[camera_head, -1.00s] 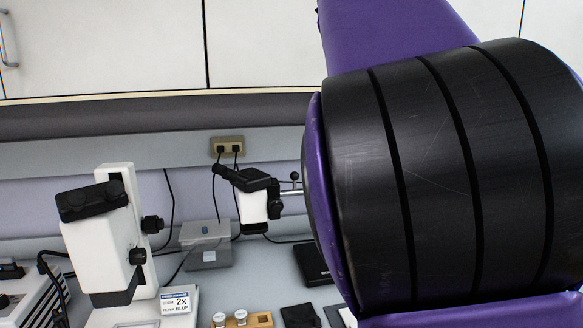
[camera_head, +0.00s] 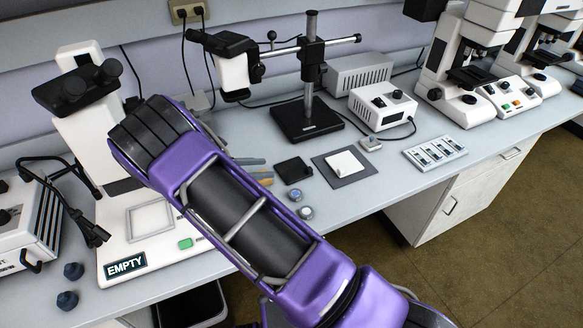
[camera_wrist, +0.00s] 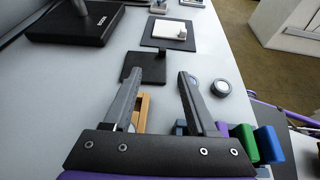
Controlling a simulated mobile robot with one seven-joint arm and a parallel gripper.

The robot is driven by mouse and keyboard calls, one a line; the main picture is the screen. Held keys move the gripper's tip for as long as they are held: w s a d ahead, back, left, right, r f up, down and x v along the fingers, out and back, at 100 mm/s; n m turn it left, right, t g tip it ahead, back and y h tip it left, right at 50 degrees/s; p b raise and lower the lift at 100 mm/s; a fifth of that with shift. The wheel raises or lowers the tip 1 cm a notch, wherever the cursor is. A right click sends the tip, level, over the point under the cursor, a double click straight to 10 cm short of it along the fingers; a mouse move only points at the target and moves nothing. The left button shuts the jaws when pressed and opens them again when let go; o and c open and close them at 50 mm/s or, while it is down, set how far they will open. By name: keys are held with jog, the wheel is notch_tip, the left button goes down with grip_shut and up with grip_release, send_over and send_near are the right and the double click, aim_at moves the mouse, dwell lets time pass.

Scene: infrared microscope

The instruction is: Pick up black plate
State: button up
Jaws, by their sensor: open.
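A small black plate (camera_head: 294,170) lies flat on the grey bench, between the boom stand base and the wooden holder. In the wrist view the black plate (camera_wrist: 146,68) is just ahead of my fingertips, roughly in line with the gap between them. My gripper (camera_wrist: 158,74) is open, with nothing between its fingers. I cannot tell its exact height above the bench.
The boom stand base (camera_head: 306,122) stands behind the plate. A white microscope (camera_head: 96,150) labelled EMPTY is at left. A slide tray (camera_head: 435,152) lies right, near the bench's front edge.

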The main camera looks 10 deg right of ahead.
aim_at(308, 169)
jog(key=shift+s+d+f, duration=0.15)
jog(key=shift+s+f, duration=0.05)
jog(key=shift+f, duration=0.3)
jog(key=x, duration=1.7)
jog(key=shift+d+p, duration=0.15)
jog(key=shift+p, duration=0.2)
grip_shut()
